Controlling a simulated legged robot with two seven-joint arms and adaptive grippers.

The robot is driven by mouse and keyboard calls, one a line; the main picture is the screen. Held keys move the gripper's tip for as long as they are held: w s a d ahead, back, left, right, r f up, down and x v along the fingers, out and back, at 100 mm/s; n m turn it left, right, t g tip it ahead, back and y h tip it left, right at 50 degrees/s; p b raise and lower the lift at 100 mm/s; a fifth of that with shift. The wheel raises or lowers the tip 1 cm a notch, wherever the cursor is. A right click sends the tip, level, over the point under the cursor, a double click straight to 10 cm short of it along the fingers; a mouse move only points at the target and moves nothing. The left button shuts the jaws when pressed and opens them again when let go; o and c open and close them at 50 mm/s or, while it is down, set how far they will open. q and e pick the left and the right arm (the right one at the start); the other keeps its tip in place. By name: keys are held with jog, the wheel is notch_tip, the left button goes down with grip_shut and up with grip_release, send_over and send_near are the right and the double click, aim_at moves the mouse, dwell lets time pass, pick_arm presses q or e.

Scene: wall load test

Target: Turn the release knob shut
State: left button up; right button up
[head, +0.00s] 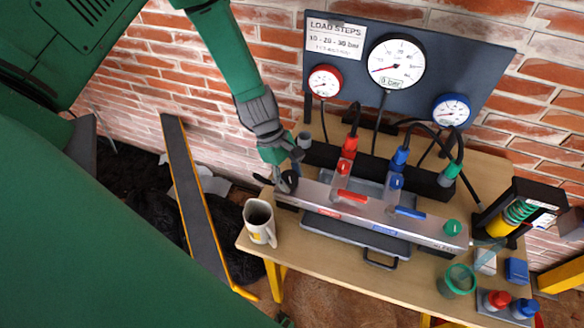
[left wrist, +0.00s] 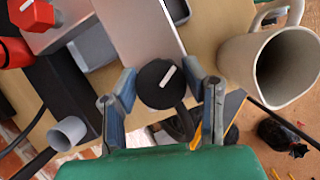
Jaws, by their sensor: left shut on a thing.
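The release knob (left wrist: 162,83) is a round black knob with a white pointer line, at the left end of the grey metal manifold (head: 375,212). In the left wrist view the line slants up to the right. In the head view the knob (head: 289,181) is partly covered by my left gripper (head: 284,178). My left gripper also shows in the left wrist view (left wrist: 163,88), its two fingers on either side of the knob, shut on it. My right gripper is not in view.
A mug (head: 259,222) stands close left of the manifold on the wooden table (head: 330,253). Red (head: 352,196) and blue (head: 410,212) levers and a green knob (head: 453,227) sit along the manifold. A gauge board (head: 430,92) with hoses stands behind.

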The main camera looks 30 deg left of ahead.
pick_arm(q)
jog(key=m, duration=0.2)
jog(key=m+g, duration=0.1)
jog(key=m, duration=0.1)
jog(key=shift+a+f, duration=0.1)
jog(key=shift+a, duration=0.1)
jog(key=shift+m+g+y, duration=0.3)
jog(key=shift+m+g, duration=0.2)
jog(key=shift+m, duration=0.4)
jog(key=shift+w, duration=0.15)
jog(key=o, duration=1.2)
jog(key=shift+c, duration=0.2)
jog(key=shift+a, duration=0.1)
